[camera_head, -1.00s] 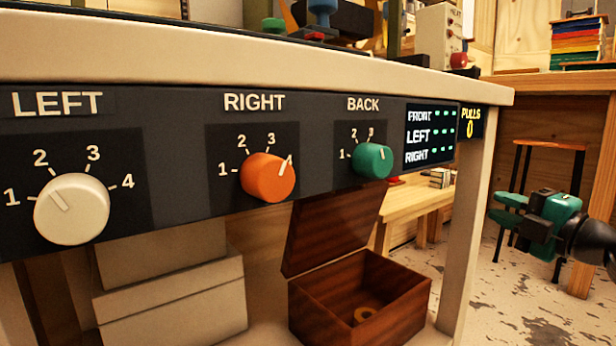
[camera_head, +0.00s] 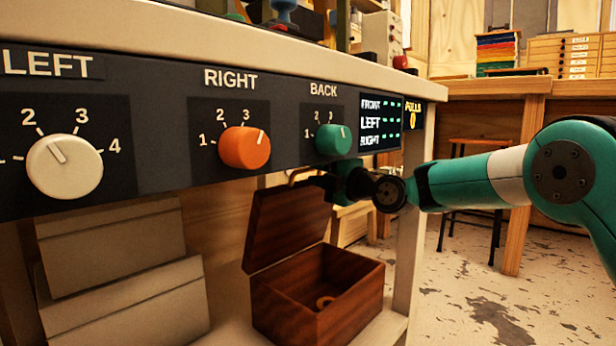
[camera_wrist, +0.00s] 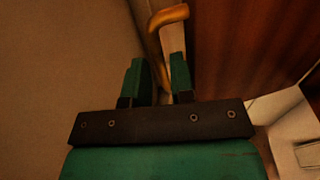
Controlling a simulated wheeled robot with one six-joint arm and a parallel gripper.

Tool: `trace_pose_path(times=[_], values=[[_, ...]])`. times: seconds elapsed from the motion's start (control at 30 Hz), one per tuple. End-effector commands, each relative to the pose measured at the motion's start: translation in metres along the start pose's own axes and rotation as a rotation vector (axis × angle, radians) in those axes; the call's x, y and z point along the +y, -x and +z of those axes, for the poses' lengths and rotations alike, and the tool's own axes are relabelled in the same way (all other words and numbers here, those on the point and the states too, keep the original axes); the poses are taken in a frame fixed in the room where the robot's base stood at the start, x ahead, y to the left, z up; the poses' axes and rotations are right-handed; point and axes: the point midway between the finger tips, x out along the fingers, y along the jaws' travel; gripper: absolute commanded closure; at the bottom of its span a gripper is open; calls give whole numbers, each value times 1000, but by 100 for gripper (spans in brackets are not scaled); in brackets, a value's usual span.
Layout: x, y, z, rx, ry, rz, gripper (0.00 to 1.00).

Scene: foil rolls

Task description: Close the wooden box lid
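The dark wooden box (camera_head: 345,312) stands on the low shelf under the bench. Its lid (camera_head: 288,225) is open, tilted up and slightly back from the hinge side. A small tan ring (camera_head: 325,301) lies inside. My gripper (camera_head: 330,183) is at the height of the lid's top edge, near its upper right corner; its fingertips are hard to make out there. In the wrist view my gripper (camera_wrist: 157,68) has its two green fingers apart with nothing between them. A reddish-brown wooden surface, seemingly the lid (camera_wrist: 235,45), lies right of the fingers.
The bench front panel with an orange knob (camera_head: 245,147) and green knob (camera_head: 333,140) hangs just above my gripper. A bench leg (camera_head: 408,235) stands right of the box. Pale boxes (camera_head: 125,270) fill the left. A curved tan piece (camera_wrist: 168,17) lies beyond the fingertips.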

Motion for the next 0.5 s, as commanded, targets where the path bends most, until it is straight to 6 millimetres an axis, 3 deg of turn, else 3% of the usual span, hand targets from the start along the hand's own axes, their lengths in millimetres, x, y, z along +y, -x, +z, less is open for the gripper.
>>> trace_pose_path(times=[0.2, 0.5], values=[[-1, -24, 0, 2, 1, 0, 77], [0, -31, -1, 1, 0, 0, 77]])
